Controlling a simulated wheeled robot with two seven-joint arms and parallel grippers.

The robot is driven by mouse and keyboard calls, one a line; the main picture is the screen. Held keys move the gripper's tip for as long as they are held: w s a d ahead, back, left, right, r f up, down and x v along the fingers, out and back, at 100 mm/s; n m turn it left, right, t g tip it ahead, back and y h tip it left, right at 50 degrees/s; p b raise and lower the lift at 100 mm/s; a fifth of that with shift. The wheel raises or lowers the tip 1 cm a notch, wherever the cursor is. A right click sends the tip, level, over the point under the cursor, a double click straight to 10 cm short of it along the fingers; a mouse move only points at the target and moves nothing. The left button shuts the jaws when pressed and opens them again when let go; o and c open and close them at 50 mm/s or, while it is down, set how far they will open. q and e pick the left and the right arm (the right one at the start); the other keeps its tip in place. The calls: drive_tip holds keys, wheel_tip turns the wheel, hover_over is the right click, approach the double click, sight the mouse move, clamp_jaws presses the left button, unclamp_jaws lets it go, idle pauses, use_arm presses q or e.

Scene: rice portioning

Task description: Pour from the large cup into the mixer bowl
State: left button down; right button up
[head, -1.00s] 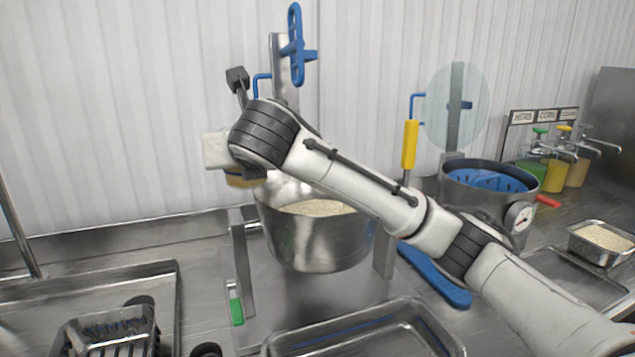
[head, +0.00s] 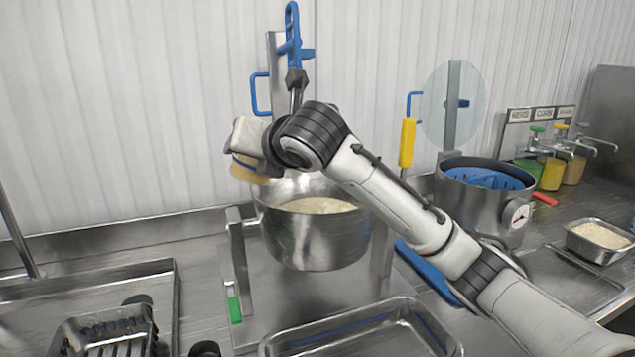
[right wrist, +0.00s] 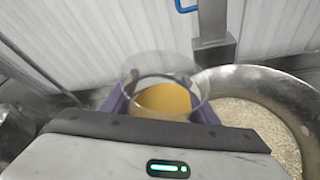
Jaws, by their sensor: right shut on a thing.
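The mixer bowl (head: 312,238) is a large steel bowl in the middle of the head view, with pale grain inside; in the right wrist view its rim (right wrist: 262,78) lies just right of the cup. My right gripper (head: 244,158) is at the bowl's upper left, above rim height. It is shut on the large cup (right wrist: 165,100), a clear cup with yellow-orange contents, held between two purple fingers. In the head view only a yellowish part of the cup (head: 247,173) shows below the gripper. No stream from the cup is visible. My left gripper is not in view.
A steel pot with blue inserts (head: 487,200) stands right of the bowl. An empty steel tray (head: 360,330) lies in front. A metal post with a blue handle (head: 292,40) rises behind the bowl. A tray of grain (head: 600,240) and dispensers (head: 553,165) stand at right.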

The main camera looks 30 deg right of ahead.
drive_tip(key=shift+s+d+f+m+y, duration=0.1)
drive_tip(key=shift+d+f+m+y, duration=0.1)
drive_tip(key=shift+d+m+y, duration=0.15)
drive_tip(key=shift+s+d+r+m, duration=0.1)
drive_tip(key=shift+d+r+m, duration=0.15)
drive_tip(key=shift+r+m, duration=0.15)
drive_tip(key=shift+d+r+m+y, duration=0.15)
drive_tip(key=shift+d+m+y, duration=0.1)
drive_tip(key=shift+s+d+f+m+t+y, duration=0.15)
drive_tip(key=shift+f+m+t+y, duration=0.15)
drive_tip(key=shift+m+t, duration=0.25)
idle(0.5)
drive_tip(key=shift+r+m+y, duration=0.3)
drive_tip(key=shift+r+m, duration=0.25)
drive_tip(key=shift+m, duration=0.1)
idle(0.4)
drive_tip(key=shift+f+m+t+y, duration=0.25)
drive_tip(key=shift+m+t+y, duration=0.1)
drive_tip(key=shift+m, duration=0.35)
idle(0.7)
drive_tip(key=shift+d+r+m+t, duration=0.1)
drive_tip(key=shift+r+m+t, duration=0.2)
drive_tip(key=shift+r+m, duration=0.25)
idle(0.5)
drive_tip(key=shift+s+d+r+m+t+y, duration=0.15)
drive_tip(key=shift+d+r+m+t+y, duration=0.2)
drive_tip(key=shift+d+m, duration=0.5)
idle(0.8)
